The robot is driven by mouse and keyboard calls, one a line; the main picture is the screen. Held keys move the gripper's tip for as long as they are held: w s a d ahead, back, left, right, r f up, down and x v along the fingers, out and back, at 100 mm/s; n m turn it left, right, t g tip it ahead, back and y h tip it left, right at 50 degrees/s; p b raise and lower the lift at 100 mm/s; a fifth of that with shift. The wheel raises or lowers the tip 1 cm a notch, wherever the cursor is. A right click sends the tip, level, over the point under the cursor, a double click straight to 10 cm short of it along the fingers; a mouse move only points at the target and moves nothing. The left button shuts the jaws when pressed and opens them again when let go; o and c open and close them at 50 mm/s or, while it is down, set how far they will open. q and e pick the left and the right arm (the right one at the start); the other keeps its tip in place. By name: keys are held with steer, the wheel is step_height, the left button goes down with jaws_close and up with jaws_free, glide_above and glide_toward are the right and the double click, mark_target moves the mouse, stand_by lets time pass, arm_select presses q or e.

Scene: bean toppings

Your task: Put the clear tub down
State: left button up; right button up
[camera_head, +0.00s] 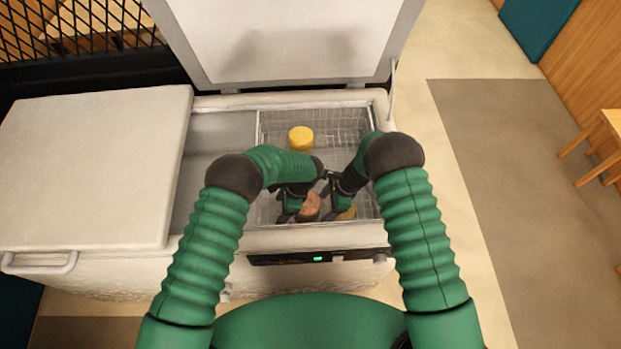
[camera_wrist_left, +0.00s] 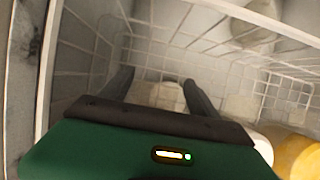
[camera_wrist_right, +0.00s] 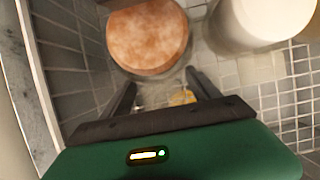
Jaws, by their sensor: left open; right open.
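A round tub with a mottled brown top (camera_wrist_right: 147,38) stands in the wire basket, just beyond my right gripper's fingers in the right wrist view. In the head view it shows as a brown shape (camera_head: 309,207) between my two grippers. My right gripper (camera_wrist_right: 160,90) is open, low in the basket, apart from the tub. My left gripper (camera_wrist_left: 158,82) is open, with a pale patch between its fingers that I cannot make out. Both fingertips are partly hidden in the head view.
A yellow-lidded tub (camera_head: 300,138) stands at the back of the basket. A white cylinder (camera_wrist_right: 262,20) is right of the brown-topped tub. A yellow item (camera_head: 347,213) lies by my right gripper. The freezer's raised lid (camera_head: 290,45) is behind; its closed lid (camera_head: 95,165) is left.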

arm_select(q)
steer(key=v, duration=0.6)
steer(key=shift+w+d, duration=0.1)
steer(key=shift+d, duration=0.15)
arm_select(e)
steer(key=shift+d, duration=0.35)
arm_select(q)
steer(key=shift+r, duration=0.6)
arm_select(e)
steer(key=shift+r, duration=0.3)
arm_select(q)
steer(key=shift+d, duration=0.1)
arm_select(e)
steer(key=v, duration=1.1)
steer(key=shift+d, duration=0.35)
steer(key=shift+a, duration=0.1)
